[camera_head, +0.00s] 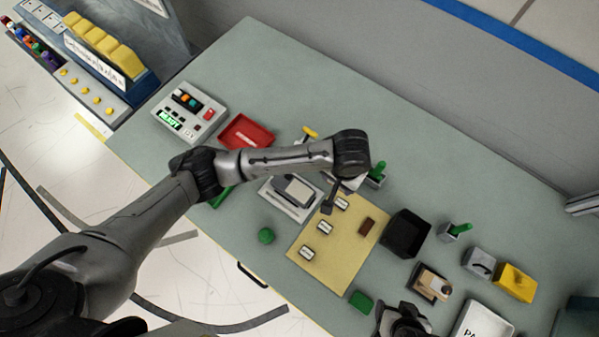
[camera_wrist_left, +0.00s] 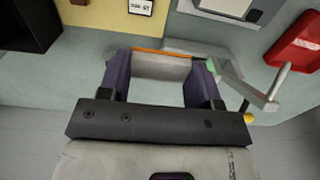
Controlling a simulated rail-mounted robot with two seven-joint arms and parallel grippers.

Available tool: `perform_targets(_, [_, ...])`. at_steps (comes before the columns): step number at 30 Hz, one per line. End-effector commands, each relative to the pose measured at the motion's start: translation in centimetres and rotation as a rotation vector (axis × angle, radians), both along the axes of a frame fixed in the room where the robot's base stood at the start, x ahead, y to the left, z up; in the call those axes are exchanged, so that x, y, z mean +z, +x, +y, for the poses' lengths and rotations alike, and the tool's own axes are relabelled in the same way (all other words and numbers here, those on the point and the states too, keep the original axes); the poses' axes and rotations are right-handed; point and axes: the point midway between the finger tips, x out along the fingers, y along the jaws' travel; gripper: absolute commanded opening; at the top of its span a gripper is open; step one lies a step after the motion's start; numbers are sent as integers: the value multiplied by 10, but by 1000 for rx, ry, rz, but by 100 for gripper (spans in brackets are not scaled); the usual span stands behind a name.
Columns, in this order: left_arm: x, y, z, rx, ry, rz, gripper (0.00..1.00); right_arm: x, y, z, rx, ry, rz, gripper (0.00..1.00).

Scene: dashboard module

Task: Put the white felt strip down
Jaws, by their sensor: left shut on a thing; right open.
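My left gripper (camera_wrist_left: 160,75) is shut on a pale strip with an orange edge, which looks like the white felt strip (camera_wrist_left: 160,67); it spans between the two dark fingers in the left wrist view. In the head view my left wrist hangs over the middle of the table and hides most of that gripper and the strip. Whether the strip touches what lies beneath cannot be told. My right gripper (camera_head: 403,322) is open and seems empty at the bottom edge of the head view, partly cut off.
A yellow mat (camera_head: 322,268) with several labelled cards lies right of my left wrist, beside a black box (camera_head: 406,233). A red tray (camera_head: 247,133) and a yellow-handled tool (camera_head: 309,132) are nearby. The table's far side (camera_head: 400,110) is clear.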

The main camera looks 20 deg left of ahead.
Motion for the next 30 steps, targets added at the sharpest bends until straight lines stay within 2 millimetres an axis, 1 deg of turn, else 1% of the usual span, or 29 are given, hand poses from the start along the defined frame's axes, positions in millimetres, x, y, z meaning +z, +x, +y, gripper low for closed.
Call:
perform_targets(1, [-6, -4, 12, 0, 6, 3, 36, 1, 0, 0, 0, 1, 0, 71])
perform_targets(6, [-28, -15, 46, 2, 6, 3, 36, 4, 0, 1, 0, 3, 1, 71])
perform_targets(12, [-48, -25, 78, 1, 4, 2, 36, 5, 0, 3, -4, 9, -1, 71])
perform_targets(15, [-54, -28, 87, 1, 3, 1, 36, 6, 0, 4, -5, 11, 0, 71])
perform_targets(19, [-59, -31, 94, -1, 1, 1, 36, 6, 0, 4, -6, 13, 0, 71])
perform_targets(24, [-64, -31, 96, 0, 1, 2, 36, 6, 0, 4, -6, 13, 0, 71])
perform_targets(26, [-69, -31, 95, 0, 1, 2, 36, 5, 0, 4, -6, 13, 0, 71])
perform_targets(30, [-86, -32, 95, 0, 3, 3, 36, 4, 0, 4, -6, 13, 0, 71])
